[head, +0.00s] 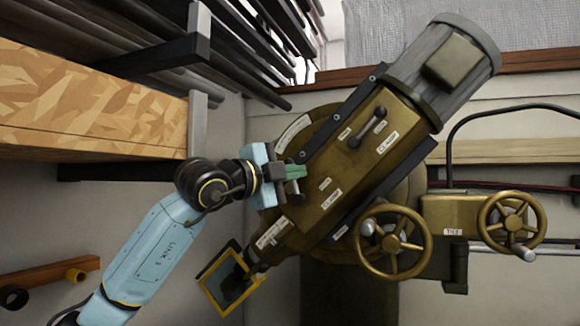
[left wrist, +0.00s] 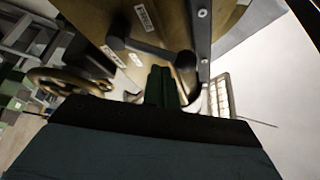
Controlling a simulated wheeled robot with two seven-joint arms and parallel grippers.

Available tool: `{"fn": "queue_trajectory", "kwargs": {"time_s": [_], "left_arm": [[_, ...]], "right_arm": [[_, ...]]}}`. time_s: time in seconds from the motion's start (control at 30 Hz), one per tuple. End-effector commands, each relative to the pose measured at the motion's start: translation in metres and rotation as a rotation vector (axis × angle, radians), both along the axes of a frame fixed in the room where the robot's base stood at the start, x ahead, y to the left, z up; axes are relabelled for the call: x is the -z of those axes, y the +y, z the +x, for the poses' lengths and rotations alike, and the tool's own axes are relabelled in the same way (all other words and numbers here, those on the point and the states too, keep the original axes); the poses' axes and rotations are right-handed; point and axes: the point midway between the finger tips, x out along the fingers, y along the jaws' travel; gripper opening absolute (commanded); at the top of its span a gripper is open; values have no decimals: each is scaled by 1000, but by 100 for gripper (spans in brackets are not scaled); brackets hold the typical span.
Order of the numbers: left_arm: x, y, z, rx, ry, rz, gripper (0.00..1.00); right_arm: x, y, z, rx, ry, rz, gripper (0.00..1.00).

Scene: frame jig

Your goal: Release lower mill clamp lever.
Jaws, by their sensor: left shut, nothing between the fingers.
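The mill head (head: 365,165) is a tilted brass-coloured body with a grey motor at its upper right. A black lever with rounded ends (head: 367,128) sits on its face between small white labels, one apparently reading "CLAMP" (head: 388,142). My left gripper (head: 297,172) is shut and empty at the head's left edge. In the left wrist view its green fingertips (left wrist: 162,84) are just below a black lever (left wrist: 150,50); contact cannot be told. My right gripper is out of view.
Two brass handwheels (head: 392,242) (head: 510,221) stand out at lower right. A yellow-framed guard (head: 228,280) hangs below the head. A wooden shelf (head: 90,105) and dark rails (head: 245,50) are at left.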

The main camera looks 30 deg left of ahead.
Motion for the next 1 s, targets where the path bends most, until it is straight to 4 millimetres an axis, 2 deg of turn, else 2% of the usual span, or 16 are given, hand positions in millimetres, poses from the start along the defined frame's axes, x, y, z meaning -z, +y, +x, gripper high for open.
{"fn": "queue_trajectory", "kwargs": {"time_s": [0.17, 0.57, 1.0], "left_arm": [[2, 8, -1, 0, 0, 0, 0], [3, 9, -1, 2, -3, -6, 0], [9, 19, -4, 2, -52, -205, 0]], "right_arm": [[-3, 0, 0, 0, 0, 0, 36], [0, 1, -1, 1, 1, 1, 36], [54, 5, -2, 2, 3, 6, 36]]}}
